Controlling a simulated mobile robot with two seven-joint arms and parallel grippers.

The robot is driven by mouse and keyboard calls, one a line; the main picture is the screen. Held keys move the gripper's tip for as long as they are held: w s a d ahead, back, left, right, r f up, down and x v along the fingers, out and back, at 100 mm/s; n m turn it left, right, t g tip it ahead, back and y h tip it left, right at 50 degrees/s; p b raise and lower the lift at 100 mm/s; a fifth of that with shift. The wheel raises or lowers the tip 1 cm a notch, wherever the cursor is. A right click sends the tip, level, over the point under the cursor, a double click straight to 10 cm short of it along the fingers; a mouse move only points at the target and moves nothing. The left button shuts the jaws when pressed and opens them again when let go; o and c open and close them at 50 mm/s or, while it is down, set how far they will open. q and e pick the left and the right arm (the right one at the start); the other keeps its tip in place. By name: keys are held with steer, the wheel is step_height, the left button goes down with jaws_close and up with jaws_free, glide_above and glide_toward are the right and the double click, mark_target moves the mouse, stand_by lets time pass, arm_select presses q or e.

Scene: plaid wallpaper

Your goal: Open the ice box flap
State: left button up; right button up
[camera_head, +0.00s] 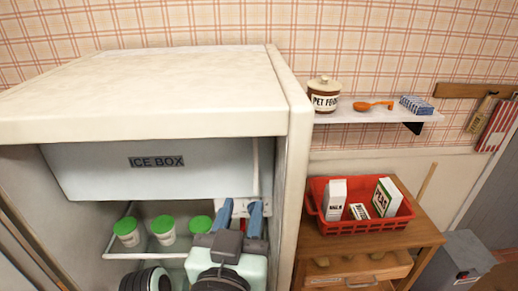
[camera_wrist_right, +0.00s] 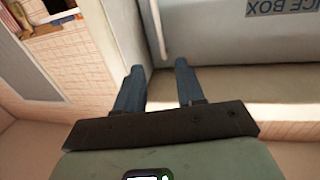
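The ice box flap (camera_head: 100,172) is a pale grey panel with an "ICE BOX" label, high inside the open white fridge (camera_head: 190,90). It looks shut, hanging across the compartment. In the right wrist view the flap (camera_wrist_right: 225,45) fills the upper right, with its label upside down. My right gripper (camera_head: 239,208) is just below the flap's lower right corner. Its two blue fingers are apart with nothing between them; in the wrist view the gripper (camera_wrist_right: 158,72) also shows open. A pale upright strip (camera_wrist_right: 158,30) lies beyond the fingertips. My left gripper is not in view.
Several green-lidded tubs (camera_head: 164,230) stand on a fridge shelf left of my right gripper. The fridge's right side wall (camera_head: 294,170) is close on the right. Beyond it are a red basket (camera_head: 345,230) on a wooden cabinet (camera_head: 425,230) and a wall shelf (camera_head: 350,117).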

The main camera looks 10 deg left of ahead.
mark_target(256, 161)
steer(key=w, duration=0.4)
steer(key=w+p, duration=0.1)
steer(key=w, duration=0.3)
steer(key=w+a+p, duration=0.1)
steer(key=w, duration=0.4)
steer(key=shift+w, duration=0.1)
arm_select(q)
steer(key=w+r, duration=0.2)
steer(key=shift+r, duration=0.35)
arm_select(e)
jaws_close()
